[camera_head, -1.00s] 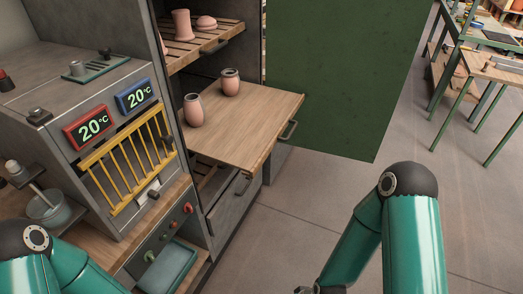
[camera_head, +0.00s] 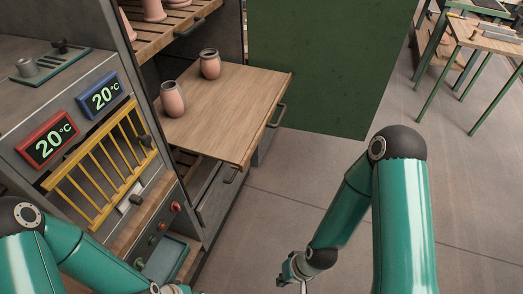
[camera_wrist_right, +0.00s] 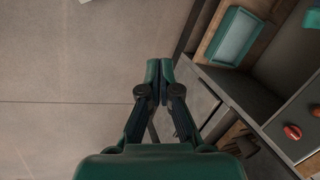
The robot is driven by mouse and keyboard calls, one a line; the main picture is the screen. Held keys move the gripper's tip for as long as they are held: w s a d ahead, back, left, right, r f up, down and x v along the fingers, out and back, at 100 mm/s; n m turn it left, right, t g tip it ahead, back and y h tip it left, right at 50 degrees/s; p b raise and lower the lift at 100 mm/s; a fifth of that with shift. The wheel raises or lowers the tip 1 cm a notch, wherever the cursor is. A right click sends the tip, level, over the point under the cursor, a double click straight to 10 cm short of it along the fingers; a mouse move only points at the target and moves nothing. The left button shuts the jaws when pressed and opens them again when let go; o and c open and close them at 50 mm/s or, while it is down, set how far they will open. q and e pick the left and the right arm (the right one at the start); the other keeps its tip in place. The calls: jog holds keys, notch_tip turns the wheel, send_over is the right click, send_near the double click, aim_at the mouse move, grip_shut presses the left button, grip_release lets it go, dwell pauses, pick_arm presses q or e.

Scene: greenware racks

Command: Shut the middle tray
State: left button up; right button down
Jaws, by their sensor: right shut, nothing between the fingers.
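The middle tray (camera_head: 235,105) is a wooden board pulled well out of the rack, with a dark handle (camera_head: 279,116) on its front edge. Two reddish clay vases, a nearer one (camera_head: 172,100) and a farther one (camera_head: 210,64), stand upright on its inner part. My right gripper (camera_head: 291,281) is low in front of the rack, apart from the tray and below its handle, partly cut by the bottom edge. In the right wrist view its fingers (camera_wrist_right: 159,72) are together and empty, above the floor. My left arm shows at the lower left; its fingers are out of view.
An upper slatted shelf (camera_head: 163,38) with clay pieces is above the tray. A green panel (camera_head: 325,65) stands behind it. At left is a kiln with a yellow grille (camera_head: 100,165). A teal bin (camera_head: 166,258) sits low beside the rack. Floor to the right is open.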

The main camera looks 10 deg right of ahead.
jog(key=w+d+f+m+g+b, duration=0.1)
jog(key=w+d+f+m+b, duration=0.2)
jog(key=f+m+b, duration=0.15)
jog(key=m+t+y+b, duration=1)
jog(key=m+y+b, duration=0.15)
jog(key=m, duration=0.65)
send_near(254, 149)
jog(key=shift+h, duration=0.25)
jog(key=x, duration=0.5)
jog(key=shift+w+a+r, duration=0.15)
jog(key=shift+a+r, duration=0.05)
jog(key=shift+a, duration=0.2)
jog(key=shift+w+a+p, duration=0.3)
jog(key=shift+w+a, duration=0.1)
jog(key=shift+a, duration=0.2)
